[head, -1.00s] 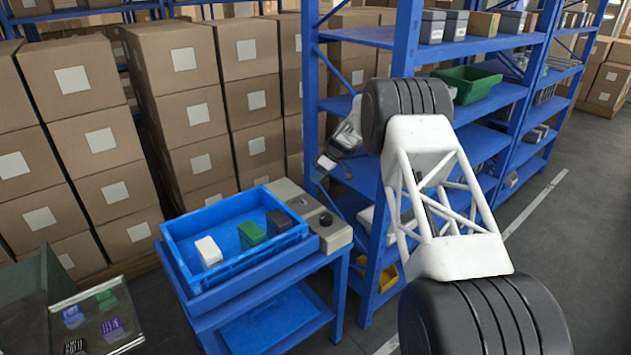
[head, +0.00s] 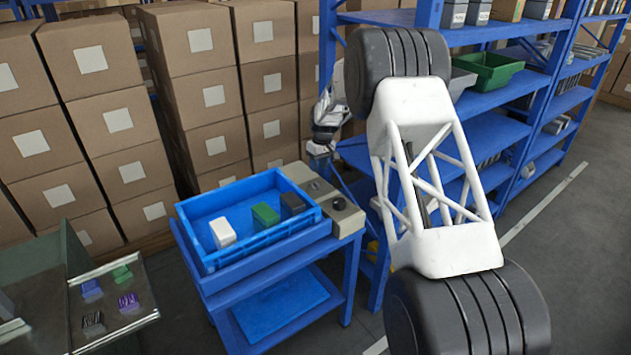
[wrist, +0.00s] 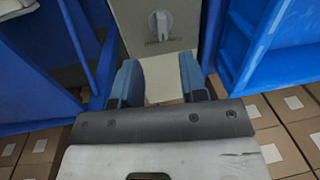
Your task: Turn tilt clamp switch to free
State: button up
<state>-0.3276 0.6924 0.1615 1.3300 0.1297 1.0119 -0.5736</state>
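In the head view my gripper (head: 320,148) is above and behind the box, partly hidden by my arm.
The blue tray (head: 262,247) holds white, green and dark blocks on a blue table (head: 335,265). Stacked cartons (head: 215,95) stand behind. Blue shelving (head: 480,140) is close behind my arm. A panel with coloured items (head: 110,300) is at lower left.

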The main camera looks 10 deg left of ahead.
aim_at(315, 182)
jog(key=shift+s+a+r+m+t+h, duration=0.25)
jog(key=shift+a+r+m+t+h, duration=0.2)
jog(key=shift+a+m, duration=0.2)
jog(key=shift+f, duration=0.15)
jog(key=shift+f, duration=3.85)
grip_shut()
